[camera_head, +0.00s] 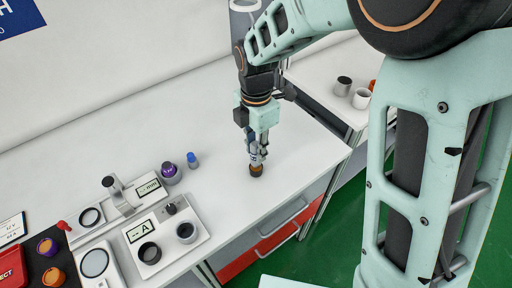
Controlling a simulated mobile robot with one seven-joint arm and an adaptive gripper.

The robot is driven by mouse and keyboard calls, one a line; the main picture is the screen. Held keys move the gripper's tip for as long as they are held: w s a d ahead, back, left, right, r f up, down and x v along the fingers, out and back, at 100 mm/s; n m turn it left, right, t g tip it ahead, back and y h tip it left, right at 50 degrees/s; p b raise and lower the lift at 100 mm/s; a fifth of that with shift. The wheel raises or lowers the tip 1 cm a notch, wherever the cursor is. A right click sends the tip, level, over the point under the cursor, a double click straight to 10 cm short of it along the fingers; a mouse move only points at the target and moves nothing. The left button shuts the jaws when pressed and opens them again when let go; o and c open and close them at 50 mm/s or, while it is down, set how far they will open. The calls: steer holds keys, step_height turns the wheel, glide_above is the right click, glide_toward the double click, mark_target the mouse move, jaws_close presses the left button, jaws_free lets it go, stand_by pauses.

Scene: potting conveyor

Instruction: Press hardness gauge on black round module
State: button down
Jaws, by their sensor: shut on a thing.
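My gripper (257,150) points down over the white table and is shut on a slim grey and blue tool, which appears to be the hardness gauge (254,160). Directly below the tool's tip is a small round module (256,172), dark with an orange-brown part, on the table. The tool's tip and the module overlap in this view; I cannot tell whether they touch.
A purple-topped round module (169,171) and a blue-capped item (192,160) stand left of my gripper. A measuring stand marked mm (126,207) is farther left. A red and black tray (42,262) holds round modules. The table around my gripper is clear. A white cup (361,98) stands on the right-hand table.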

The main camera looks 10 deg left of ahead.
steer(key=shift+f+b, duration=0.4)
steer(key=shift+f, duration=0.25)
stand_by(0.8)
steer(key=shift+r, duration=0.1)
steer(key=shift+r+p, duration=2.35)
steer(key=shift+r, duration=0.6)
